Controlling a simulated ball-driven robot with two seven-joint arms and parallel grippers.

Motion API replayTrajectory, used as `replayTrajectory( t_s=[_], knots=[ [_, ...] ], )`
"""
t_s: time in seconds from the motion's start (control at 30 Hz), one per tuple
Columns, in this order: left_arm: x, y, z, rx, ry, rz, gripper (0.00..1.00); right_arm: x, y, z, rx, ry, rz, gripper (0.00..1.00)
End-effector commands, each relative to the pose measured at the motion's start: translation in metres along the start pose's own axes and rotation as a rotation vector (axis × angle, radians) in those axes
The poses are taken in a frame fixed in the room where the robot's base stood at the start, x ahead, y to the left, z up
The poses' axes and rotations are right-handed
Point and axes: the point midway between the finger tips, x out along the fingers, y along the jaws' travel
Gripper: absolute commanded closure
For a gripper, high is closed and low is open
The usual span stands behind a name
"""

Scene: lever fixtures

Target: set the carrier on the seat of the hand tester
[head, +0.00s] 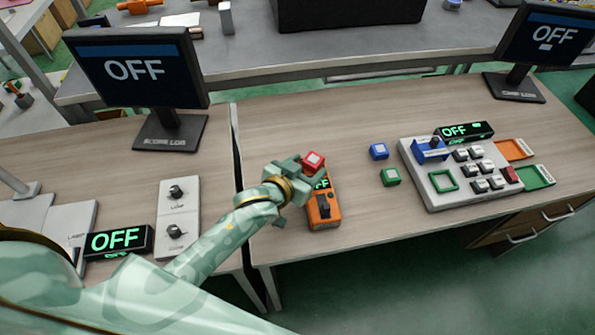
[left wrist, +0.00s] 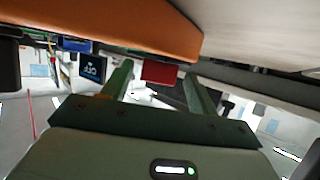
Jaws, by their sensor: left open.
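The carrier, a small red cube with a pale top (head: 314,161), sits at the far end of the orange hand tester (head: 322,212), by its partly hidden green-lit display. The tester lies on the table with a dark lever on its near part. My left gripper (head: 299,165) is open at the carrier. In the left wrist view the carrier's red side (left wrist: 160,71) shows between the spread fingers (left wrist: 160,88), with gaps beside it. The tester's orange body (left wrist: 130,30) fills the top of that view. The seat is hidden, so I cannot tell how the carrier rests. My right gripper is not in view.
A two-knob box (head: 178,212) is left, beyond the gap between tables. Monitors (head: 140,70) stand behind.

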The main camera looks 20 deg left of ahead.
Motion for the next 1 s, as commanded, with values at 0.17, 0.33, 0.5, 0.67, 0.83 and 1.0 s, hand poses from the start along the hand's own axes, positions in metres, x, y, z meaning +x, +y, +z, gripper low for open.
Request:
replayTrajectory(
  t_s=[0.17,0.33,0.5,0.67,0.83,1.0],
  knots=[
    [-0.037,0.000,-0.004,0.000,0.001,-0.001,0.41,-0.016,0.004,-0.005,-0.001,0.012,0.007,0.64],
    [-0.077,0.000,-0.004,0.000,0.002,0.000,0.41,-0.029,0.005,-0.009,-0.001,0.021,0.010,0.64],
    [-0.104,0.000,-0.003,0.000,0.002,-0.001,0.41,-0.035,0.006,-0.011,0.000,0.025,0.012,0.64],
    [-0.114,0.000,-0.002,0.000,0.003,-0.001,0.41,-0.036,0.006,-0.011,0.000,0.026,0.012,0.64],
    [-0.114,0.000,-0.001,0.000,0.003,-0.001,0.41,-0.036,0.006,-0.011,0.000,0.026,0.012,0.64],
    [-0.114,0.000,-0.001,0.000,0.003,-0.001,0.41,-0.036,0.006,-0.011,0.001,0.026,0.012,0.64]
  ],
)
